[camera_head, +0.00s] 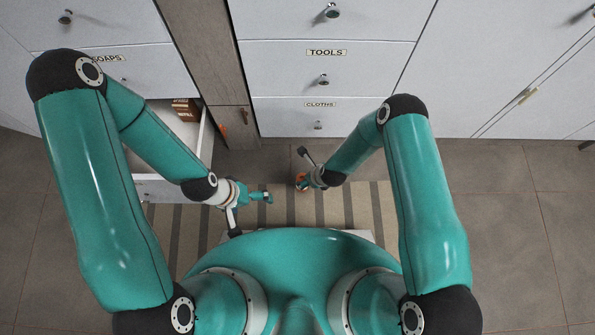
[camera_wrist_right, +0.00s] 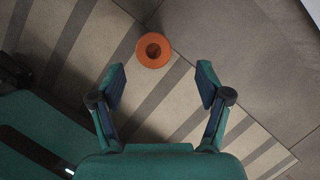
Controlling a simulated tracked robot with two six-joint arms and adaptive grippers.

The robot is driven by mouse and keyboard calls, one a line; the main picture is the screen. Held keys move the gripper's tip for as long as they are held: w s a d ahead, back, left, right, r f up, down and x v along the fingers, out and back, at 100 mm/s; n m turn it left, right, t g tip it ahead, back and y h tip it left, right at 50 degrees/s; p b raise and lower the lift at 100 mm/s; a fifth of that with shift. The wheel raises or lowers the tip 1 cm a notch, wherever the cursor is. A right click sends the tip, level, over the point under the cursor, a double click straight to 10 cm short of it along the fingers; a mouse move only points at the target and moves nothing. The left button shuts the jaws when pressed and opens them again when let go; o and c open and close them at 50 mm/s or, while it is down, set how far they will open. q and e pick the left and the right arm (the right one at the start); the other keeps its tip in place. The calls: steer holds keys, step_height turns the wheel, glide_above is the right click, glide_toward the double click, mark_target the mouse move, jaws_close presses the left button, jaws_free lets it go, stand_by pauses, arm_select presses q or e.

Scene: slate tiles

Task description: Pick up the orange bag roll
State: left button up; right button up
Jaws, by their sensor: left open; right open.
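The orange bag roll (camera_wrist_right: 153,63) stands on the striped mat (camera_wrist_right: 130,110) in the right wrist view, its round hole facing the camera. My right gripper (camera_wrist_right: 161,78) is open and empty, and the roll shows just beyond and between its two fingertips, apart from them. In the head view the roll (camera_head: 299,182) is partly hidden by my right gripper (camera_head: 303,168). My left gripper (camera_head: 252,214) is open and empty over the mat, to the left of the roll.
A drawer (camera_head: 207,135) at the left stands open with brown boxes (camera_head: 185,109) in it. White drawers labelled TOOLS (camera_head: 290,68) and CLOTHS line the back. A small orange thing (camera_head: 223,131) shows by the wooden panel. Tiled floor (camera_head: 510,220) at the right is clear.

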steer(key=b+x, duration=0.1)
steer(key=x, duration=0.2)
steer(key=shift+w+f, duration=0.1)
steer(key=shift+f, duration=0.2)
steer(key=shift+s+a+b+x, duration=0.1)
steer(key=shift+a+b+x, duration=0.1)
steer(key=shift+b+x, duration=0.85)
steer(key=shift+s+a+b+x, duration=0.15)
steer(key=shift+b+x, duration=0.3)
steer(key=shift+x, duration=1.25)
steer(key=shift+r, duration=0.1)
steer(key=c, duration=1.3)
